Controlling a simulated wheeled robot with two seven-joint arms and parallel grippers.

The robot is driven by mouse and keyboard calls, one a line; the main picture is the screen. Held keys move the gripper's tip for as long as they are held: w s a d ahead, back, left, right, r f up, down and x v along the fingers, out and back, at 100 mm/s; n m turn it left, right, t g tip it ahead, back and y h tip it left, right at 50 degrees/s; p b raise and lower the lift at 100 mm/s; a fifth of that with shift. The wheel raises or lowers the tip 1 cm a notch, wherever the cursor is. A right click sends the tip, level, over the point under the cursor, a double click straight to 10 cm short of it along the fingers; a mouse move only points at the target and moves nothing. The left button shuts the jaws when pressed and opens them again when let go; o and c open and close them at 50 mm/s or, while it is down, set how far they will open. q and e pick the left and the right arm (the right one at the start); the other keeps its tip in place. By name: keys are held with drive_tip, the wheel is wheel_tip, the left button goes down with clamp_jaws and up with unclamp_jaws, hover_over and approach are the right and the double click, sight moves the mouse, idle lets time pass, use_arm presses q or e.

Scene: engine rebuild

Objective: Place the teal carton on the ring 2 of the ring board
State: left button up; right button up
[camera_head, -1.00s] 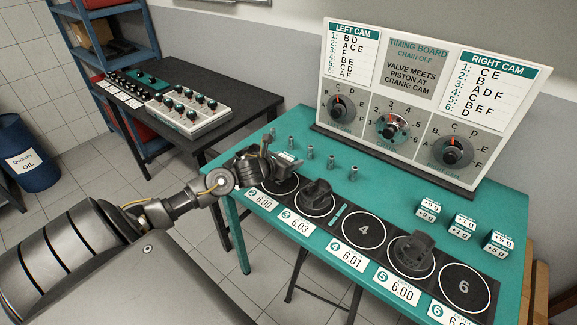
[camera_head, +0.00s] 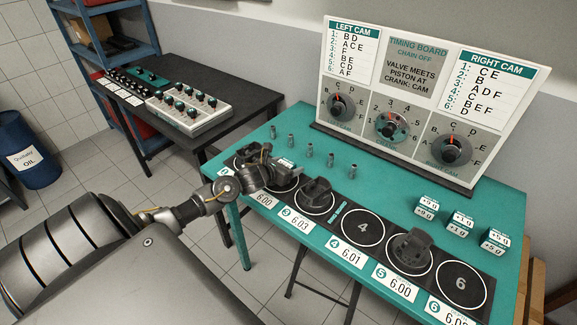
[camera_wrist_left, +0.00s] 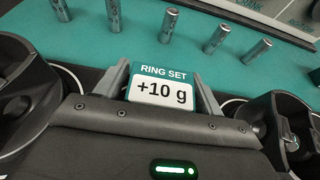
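The teal carton (camera_wrist_left: 162,86), teal and white and marked RING SET +10 g, stands upright between the two fingers of my left gripper (camera_wrist_left: 160,92) in the left wrist view. The fingers close on its sides. In the head view the carton (camera_head: 285,164) shows just past my left gripper (camera_head: 272,163), at the far edge of ring 2 (camera_head: 292,186) of the ring board (camera_head: 334,214). The gripper covers much of ring 2. The carton's base is hidden, so I cannot tell whether it touches the board. My right gripper is not in view.
A dark piston (camera_head: 317,190) stands on ring 3 and another (camera_head: 410,247) on ring 5; a piston (camera_wrist_left: 22,95) is close left of my gripper. Small metal pins (camera_head: 309,151) line the board's back. Gram cartons (camera_head: 459,224) stand at right. Rings 4 and 6 are clear.

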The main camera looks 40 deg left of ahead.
use_arm(q)
drive_tip(key=shift+o, duration=0.6)
drive_tip(key=shift+r, duration=0.1)
drive_tip(key=shift+r, duration=0.15)
drive_tip(key=b+v, duration=0.1)
drive_tip(key=v, duration=0.9)
drive_tip(key=shift+s+d+b, duration=0.1)
drive_tip(key=shift+s+b, duration=0.25)
drive_tip(key=shift+s+r, duration=0.35)
drive_tip(key=shift+s, duration=0.25)
